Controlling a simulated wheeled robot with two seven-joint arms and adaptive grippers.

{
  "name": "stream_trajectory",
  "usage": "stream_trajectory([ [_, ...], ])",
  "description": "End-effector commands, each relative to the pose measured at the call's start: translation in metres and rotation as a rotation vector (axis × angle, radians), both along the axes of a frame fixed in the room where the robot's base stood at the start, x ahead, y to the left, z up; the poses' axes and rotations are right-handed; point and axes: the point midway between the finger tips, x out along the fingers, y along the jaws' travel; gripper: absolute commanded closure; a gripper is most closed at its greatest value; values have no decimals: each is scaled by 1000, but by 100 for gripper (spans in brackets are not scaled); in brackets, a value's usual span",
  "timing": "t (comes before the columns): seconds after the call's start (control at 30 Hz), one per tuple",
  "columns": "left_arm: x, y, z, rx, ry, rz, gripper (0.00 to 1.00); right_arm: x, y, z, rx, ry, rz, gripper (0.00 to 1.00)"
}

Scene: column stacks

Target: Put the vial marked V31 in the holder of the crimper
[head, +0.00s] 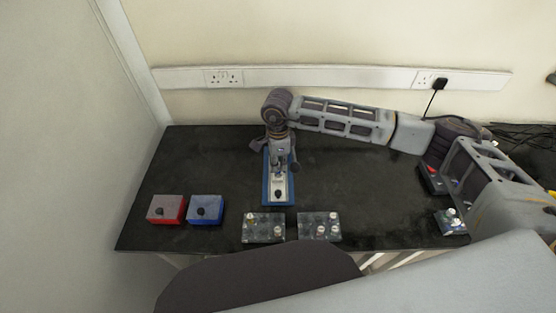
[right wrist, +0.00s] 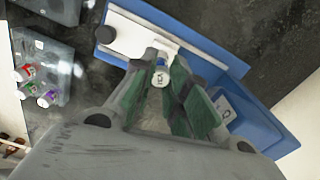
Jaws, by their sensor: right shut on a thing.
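My right gripper (head: 280,167) is over the back part of a blue-based device with a pale top plate and a black knob, which looks like the crimper (head: 278,186). In the right wrist view the green fingers of my right gripper (right wrist: 160,90) are shut on a small vial (right wrist: 161,77) with a white top. Its top carries a dark mark too small to read surely. The vial's top is close to the pale part of the crimper (right wrist: 203,66); whether it sits in the holder cannot be told. My left gripper is not in view.
Two grey racks (head: 263,239) (head: 319,238) with several vials stand at the front edge. A small tray (head: 449,230) is at the right. The table's back left is clear.

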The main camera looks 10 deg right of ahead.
Motion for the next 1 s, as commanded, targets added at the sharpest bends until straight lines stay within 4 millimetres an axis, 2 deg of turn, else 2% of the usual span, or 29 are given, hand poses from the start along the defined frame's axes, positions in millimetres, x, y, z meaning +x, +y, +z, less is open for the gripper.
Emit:
stream_trajectory([
  [0.3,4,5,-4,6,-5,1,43,0,0,-12,0,0,0,96],
  [1.0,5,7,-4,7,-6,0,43,0,0,-13,0,-1,0,96],
])
